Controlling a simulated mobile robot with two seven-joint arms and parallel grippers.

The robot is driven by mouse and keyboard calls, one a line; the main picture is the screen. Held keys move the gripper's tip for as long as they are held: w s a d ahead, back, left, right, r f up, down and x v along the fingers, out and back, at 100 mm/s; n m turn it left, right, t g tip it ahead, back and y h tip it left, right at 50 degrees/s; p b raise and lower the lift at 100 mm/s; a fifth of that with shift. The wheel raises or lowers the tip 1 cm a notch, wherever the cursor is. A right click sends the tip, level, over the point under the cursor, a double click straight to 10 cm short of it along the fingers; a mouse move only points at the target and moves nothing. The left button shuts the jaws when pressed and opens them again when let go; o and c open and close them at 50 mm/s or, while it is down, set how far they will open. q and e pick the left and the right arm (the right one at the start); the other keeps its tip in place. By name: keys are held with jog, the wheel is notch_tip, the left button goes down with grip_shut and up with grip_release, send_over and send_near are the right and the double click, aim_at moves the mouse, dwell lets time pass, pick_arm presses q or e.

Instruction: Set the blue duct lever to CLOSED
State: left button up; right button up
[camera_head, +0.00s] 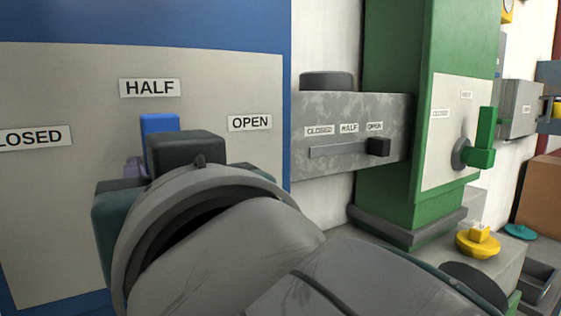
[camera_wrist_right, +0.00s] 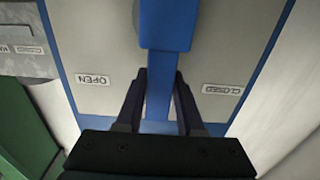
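The blue duct lever (camera_head: 160,128) stands upright on the grey panel (camera_head: 60,90) of the blue duct, under the HALF label (camera_head: 150,88). The CLOSED label (camera_head: 32,137) is to its left and the OPEN label (camera_head: 250,123) to its right. My right gripper (camera_head: 135,170) is in front of the lever's lower part and hides it. In the right wrist view the lever (camera_wrist_right: 165,25) comes down from the top towards the tips of my right gripper (camera_wrist_right: 160,75). The fingers stand a little apart; whether they press on the lever I cannot tell. My left gripper is not in view.
A grey slider box (camera_head: 345,165) with a black knob is right of the duct. Beyond it stands a green duct with a green lever (camera_head: 484,140). A yellow knob (camera_head: 478,240) sits lower right. My right arm covers the bottom middle.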

grip_shut()
dwell(0.9)
